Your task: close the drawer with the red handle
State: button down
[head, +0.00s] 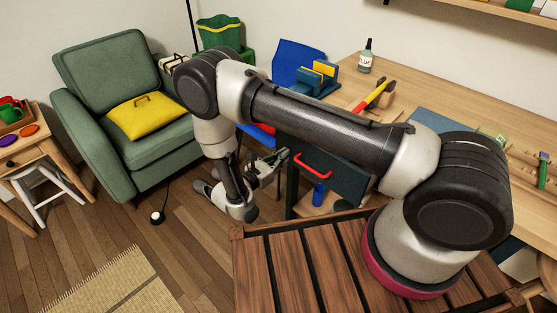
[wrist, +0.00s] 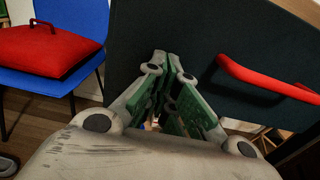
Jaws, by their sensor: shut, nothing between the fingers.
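The drawer (head: 345,183) has a dark blue-grey front with a red bar handle (head: 312,164), under the wooden desk. My arm hides part of it in the head view, and I cannot tell how far out it stands. In the wrist view the dark front (wrist: 205,35) fills the upper middle, with the red handle (wrist: 265,82) to the right of the fingers. My gripper (head: 283,155) is shut and empty, just left of the handle. In the wrist view its fingertips (wrist: 168,62) point at the front; I cannot tell if they touch it.
A blue chair (wrist: 62,72) with a red cushion (wrist: 45,52) stands left of the drawer. A green armchair (head: 90,150) with a yellow cushion (head: 143,117) is further left. A blue cup (head: 319,192) sits below the drawer. The desk top (head: 420,95) holds several items.

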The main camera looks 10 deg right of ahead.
jog(key=x, duration=1.1)
jog(key=shift+w+d, duration=0.25)
jog(key=shift+d, duration=0.05)
jog(key=shift+r, duration=0.1)
